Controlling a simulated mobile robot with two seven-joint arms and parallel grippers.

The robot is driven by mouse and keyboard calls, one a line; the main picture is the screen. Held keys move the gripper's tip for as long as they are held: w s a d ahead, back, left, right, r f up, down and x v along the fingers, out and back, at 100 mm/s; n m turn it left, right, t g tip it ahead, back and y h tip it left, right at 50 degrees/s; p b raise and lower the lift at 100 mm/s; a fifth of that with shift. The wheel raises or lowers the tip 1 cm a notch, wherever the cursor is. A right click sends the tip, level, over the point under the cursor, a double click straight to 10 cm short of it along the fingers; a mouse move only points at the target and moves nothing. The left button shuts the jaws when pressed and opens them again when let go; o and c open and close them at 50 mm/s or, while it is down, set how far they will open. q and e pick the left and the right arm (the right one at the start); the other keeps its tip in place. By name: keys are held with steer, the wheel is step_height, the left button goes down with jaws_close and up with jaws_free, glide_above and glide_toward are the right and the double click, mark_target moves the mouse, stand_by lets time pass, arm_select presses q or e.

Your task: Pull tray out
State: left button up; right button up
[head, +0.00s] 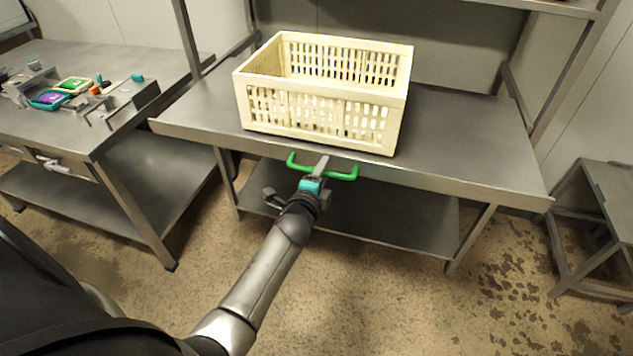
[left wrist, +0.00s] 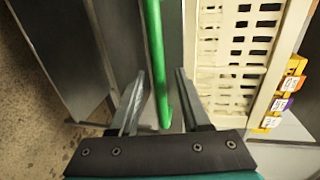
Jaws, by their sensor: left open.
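A cream slotted plastic crate (head: 322,107) stands on a steel table (head: 455,125). A green handle (head: 338,173) shows at the table's front edge, below the crate; what it is fixed to is hard to make out. My left gripper (head: 318,170) is at the handle, its fingers pointing toward the table edge. In the left wrist view the green handle (left wrist: 156,50) runs between the two spread fingers of my left gripper (left wrist: 161,78), with gaps beside it. The crate's slotted wall (left wrist: 215,80) is to the right there. My right gripper is not in view.
A second steel table (head: 60,110) at the left holds small coloured items (head: 70,88). A lower shelf (head: 385,215) is under the main table. A steel stand (head: 605,190) is at the right. Orange and purple labelled items (left wrist: 283,100) show beyond the crate wall. Open floor lies in front.

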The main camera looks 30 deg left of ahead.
arm_select(q)
steer(key=p+v, duration=0.2)
steer(key=v, duration=1.3)
steer(key=shift+p, duration=0.35)
steer(key=s+d+f+n+g+h, duration=0.1)
steer(key=s+d+f+n+g, duration=0.2)
steer(key=f, duration=0.6)
steer(key=s+d+f+n+g+h, duration=0.1)
steer(key=s+d+f+n+g, duration=0.1)
steer(key=s+f, duration=0.45)
steer(key=s+d+f+n+g+h, duration=0.1)
steer(key=s+d+f+n+g, duration=0.15)
steer(key=f, duration=0.85)
steer(key=s+f+n+g, duration=0.2)
steer(key=s+f, duration=0.3)
steer(key=s, duration=0.6)
steer(key=s+a+f+n+g, duration=0.1)
steer(key=s+f+n+g, duration=0.2)
steer(key=s+f, duration=0.3)
steer(key=s+g, duration=0.1)
steer(key=s, duration=0.4)
steer(key=shift+s+g+h, duration=0.3)
steer(key=shift+s+g, duration=0.05)
steer(key=shift+s, duration=0.05)
